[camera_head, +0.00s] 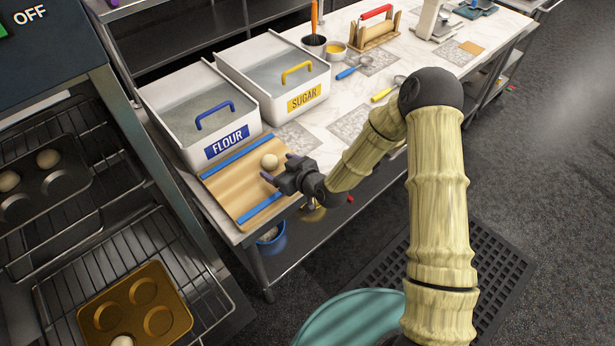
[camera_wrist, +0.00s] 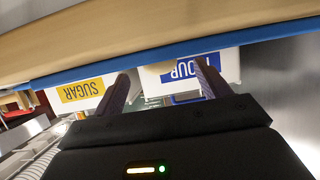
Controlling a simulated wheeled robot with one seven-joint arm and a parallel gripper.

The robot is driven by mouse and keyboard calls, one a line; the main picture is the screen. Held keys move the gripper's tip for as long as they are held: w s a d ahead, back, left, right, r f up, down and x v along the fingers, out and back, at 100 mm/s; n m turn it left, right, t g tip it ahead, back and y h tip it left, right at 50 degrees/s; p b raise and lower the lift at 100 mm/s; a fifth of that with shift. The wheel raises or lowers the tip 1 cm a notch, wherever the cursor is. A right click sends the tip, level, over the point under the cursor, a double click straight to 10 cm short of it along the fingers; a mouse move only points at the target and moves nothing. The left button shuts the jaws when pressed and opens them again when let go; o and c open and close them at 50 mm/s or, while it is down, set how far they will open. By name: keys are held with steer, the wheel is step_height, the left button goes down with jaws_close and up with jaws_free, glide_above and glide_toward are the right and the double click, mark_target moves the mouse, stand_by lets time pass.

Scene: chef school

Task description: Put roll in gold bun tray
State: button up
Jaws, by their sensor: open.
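A pale round roll (camera_head: 269,161) sits on the wooden board (camera_head: 228,189) on the worktop. My gripper (camera_head: 279,169) is open and empty close beside the roll, on its lower right side; I cannot tell whether it touches it. In the wrist view my two fingers (camera_wrist: 162,72) are spread, with a pale shape between them that may be the roll. The gold bun tray (camera_head: 165,335) lies on the lower oven rack at bottom left. It has several round cups, and one roll (camera_head: 122,341) shows at its lower edge.
A dark bun tray (camera_head: 20,207) with two rolls is on the upper rack. The FLOUR bin (camera_head: 180,125) and SUGAR bin (camera_head: 262,82) stand behind the board. Blue strips (camera_head: 262,207) edge the board. A blue bucket (camera_head: 271,243) is below the worktop.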

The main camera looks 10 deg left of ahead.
steer(key=p+v, duration=0.4)
steer(key=v, duration=1)
steer(key=shift+s+r, duration=0.25)
steer(key=shift+r, duration=0.2)
steer(key=shift+d, duration=0.15)
steer(key=d+r+m+g+h, duration=0.3)
steer(key=d+h, duration=0.4)
steer(key=d, duration=0.6)
steer(key=s+d+r+m+g+h, duration=0.2)
steer(key=s+d+r+m+h, duration=0.1)
steer(key=s+d+r+m, duration=0.4)
step_height(320, 180, up, 2)
steer(key=shift+s+d+r+g, duration=0.1)
steer(key=shift+s+d+g, duration=0.3)
steer(key=shift+s, duration=0.65)
